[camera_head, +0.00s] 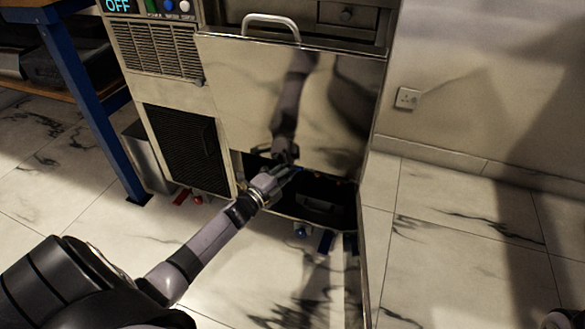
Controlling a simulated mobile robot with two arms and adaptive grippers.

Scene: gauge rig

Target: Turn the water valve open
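My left arm reaches in from the lower left, and its gripper (290,173) is at the dark opening low in the metal machine. A small blue spot (299,169) shows right at its fingertips; I cannot tell whether they touch it or whether it is the water valve. The gap between the fingers is too small to make out. Below the opening hang a round blue-and-white fitting (300,231) and a blue lever-like piece (325,241). Red pieces (181,198) show under the left part of the machine.
A shiny panel (335,110) with a handle (271,24) is above the opening and mirrors my arm. A black grille (185,150) is left of it. A blue-legged table (90,100) stands at the left.

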